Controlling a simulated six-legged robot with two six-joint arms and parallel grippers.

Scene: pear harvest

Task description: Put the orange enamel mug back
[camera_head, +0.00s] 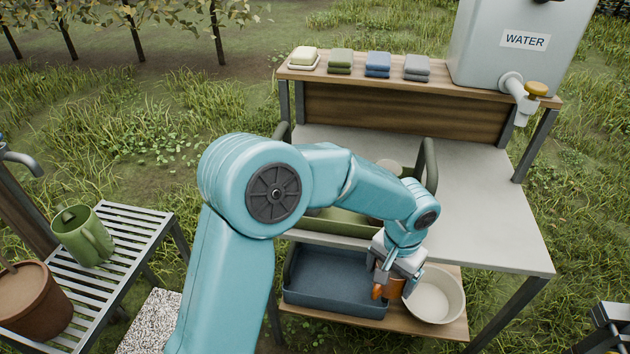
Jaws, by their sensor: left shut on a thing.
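The orange enamel mug (397,287) is small in the picture and mostly covered by my left gripper (388,274), which is shut on it. Its orange handle shows at the left. They are at the front of the wash table, in front of the lower wooden shelf (415,325), between a blue tray (330,302) and a cream bowl (436,312). I cannot tell whether the mug touches the shelf.
The grey worktop (480,205) above holds a green tray (340,226), partly behind my arm. Folded cloths, soap (304,56) and a water tank (505,50) stand on the upper shelf. A slatted rack (125,230) at left holds a green can (82,237) and brown bucket (32,300).

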